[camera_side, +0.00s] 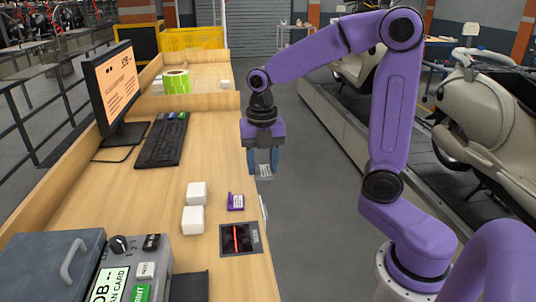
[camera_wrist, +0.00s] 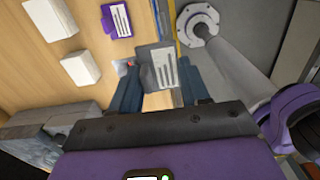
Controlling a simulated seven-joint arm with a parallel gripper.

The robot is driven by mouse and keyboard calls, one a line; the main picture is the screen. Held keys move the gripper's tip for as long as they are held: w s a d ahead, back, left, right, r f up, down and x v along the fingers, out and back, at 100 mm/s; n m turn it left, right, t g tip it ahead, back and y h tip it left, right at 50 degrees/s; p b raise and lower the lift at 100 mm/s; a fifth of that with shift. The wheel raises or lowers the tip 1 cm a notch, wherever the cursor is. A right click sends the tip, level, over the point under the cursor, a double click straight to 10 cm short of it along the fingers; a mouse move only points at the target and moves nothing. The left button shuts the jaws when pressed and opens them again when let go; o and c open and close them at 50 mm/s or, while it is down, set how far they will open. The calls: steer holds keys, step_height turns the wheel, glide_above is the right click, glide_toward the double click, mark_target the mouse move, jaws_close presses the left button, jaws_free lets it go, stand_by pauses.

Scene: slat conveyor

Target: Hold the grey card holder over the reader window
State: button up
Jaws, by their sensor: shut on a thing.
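My gripper (camera_side: 263,158) is shut on the grey card holder (camera_side: 265,172) and holds it in the air beside the desk's right edge. In the wrist view the grey card holder (camera_wrist: 160,62), with a white striped label, sits between the two blue fingers. The reader window (camera_side: 240,238) is a dark square with a red line, set in the desk near its front right edge. The card holder is beyond it in the side view, apart from it.
A purple card holder (camera_side: 236,202) lies on the desk just beyond the reader. Two white blocks (camera_side: 196,193) (camera_side: 193,219) stand to its left. A keyboard (camera_side: 162,142), monitor (camera_side: 113,85) and control box (camera_side: 105,270) occupy the left. Right of the desk is open floor.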

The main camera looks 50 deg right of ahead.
steer(key=a+f, duration=0.4)
steer(key=a, duration=0.7)
steer(key=shift+s+a+f, duration=0.1)
steer(key=shift+s+f, duration=0.05)
steer(key=shift+f, duration=1.45)
steer(key=shift+s+a+f, duration=0.1)
steer(key=shift+s+f, duration=0.05)
steer(key=shift+f, duration=1.45)
steer(key=shift+r, duration=0.1)
steer(key=shift+r, duration=2.95)
